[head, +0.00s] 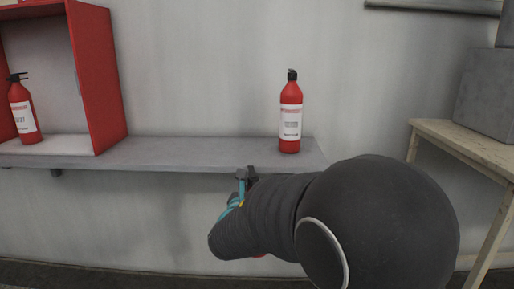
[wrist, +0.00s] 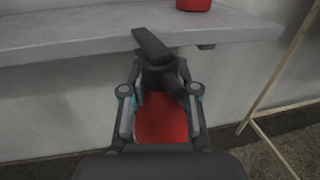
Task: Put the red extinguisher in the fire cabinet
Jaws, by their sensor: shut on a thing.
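My gripper (wrist: 160,82) is shut on a red extinguisher (wrist: 162,120), just below its black valve and handle. It holds it in front of and below the shelf edge. In the head view my arm hides most of it; only its dark top (head: 247,173) and a sliver of red show. The open red fire cabinet (head: 100,75) stands on the shelf at the left. A red extinguisher with a white label (head: 20,108) stands inside it, at its left. Another labelled red extinguisher (head: 290,118) stands upright on the shelf near its right end; its base shows in the wrist view (wrist: 194,4).
The grey shelf (head: 190,152) is clear between the cabinet and the standing extinguisher. The cabinet floor (head: 65,144) is bare right of its extinguisher. A wooden table (head: 465,135) with a grey box (head: 487,92) stands at the right.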

